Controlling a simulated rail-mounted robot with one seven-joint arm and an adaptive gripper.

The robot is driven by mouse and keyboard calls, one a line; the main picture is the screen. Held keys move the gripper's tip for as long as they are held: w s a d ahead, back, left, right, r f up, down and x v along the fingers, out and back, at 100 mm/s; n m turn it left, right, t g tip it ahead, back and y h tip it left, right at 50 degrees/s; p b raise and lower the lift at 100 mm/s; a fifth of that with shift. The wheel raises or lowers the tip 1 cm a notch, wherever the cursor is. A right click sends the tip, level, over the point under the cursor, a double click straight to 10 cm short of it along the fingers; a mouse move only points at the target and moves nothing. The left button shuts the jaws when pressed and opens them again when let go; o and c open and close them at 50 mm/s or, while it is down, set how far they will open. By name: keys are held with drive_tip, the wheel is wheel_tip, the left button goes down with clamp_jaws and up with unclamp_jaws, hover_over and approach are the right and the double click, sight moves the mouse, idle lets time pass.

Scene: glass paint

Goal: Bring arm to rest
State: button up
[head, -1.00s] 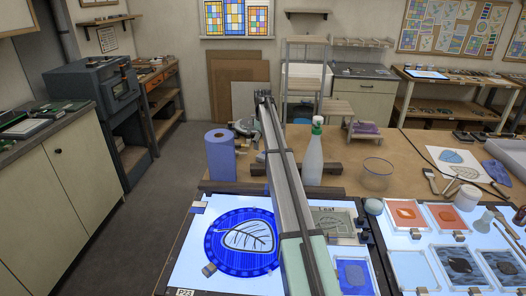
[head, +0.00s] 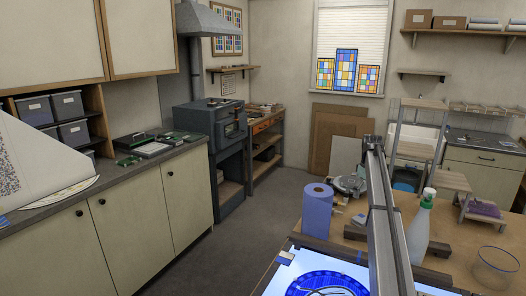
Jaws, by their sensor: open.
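My gripper is not in view in the head view, and I cannot see its fingers. A long pale grey beam (head: 386,225) rises from the bottom edge toward the far side of the bench; I cannot tell if it is part of my own body. At its lower left, the lit panel (head: 283,283) carries a blue round glass piece (head: 318,277) with a leaf drawing, cut off by the bottom edge.
On the wooden bench stand a blue paper roll (head: 317,210), a spray bottle (head: 419,228) and a clear bowl (head: 493,268). Left are cabinets (head: 130,222) and a dark kiln (head: 215,125). The grey floor (head: 225,250) between is clear.

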sight(360, 217)
wheel_tip(360, 217, down, 12)
drive_tip(key=shift+r, duration=0.25)
idle(0.3)
wheel_tip(360, 217, up, 12)
wheel_tip(360, 217, down, 12)
drive_tip(key=shift+f, duration=0.2)
wheel_tip(360, 217, up, 6)
drive_tip(key=shift+r+p, duration=0.25)
drive_tip(key=shift+p, duration=0.9)
drive_tip(key=s+a+m, duration=0.1)
drive_tip(key=s+a, duration=0.2)
drive_tip(key=s+a+r+m, duration=0.1)
drive_tip(key=s+a, duration=0.2)
drive_tip(key=s+a+r+m+b, duration=0.1)
drive_tip(key=s+a, duration=0.2)
drive_tip(key=shift+s+r, duration=0.15)
drive_tip(key=shift+s, duration=0.25)
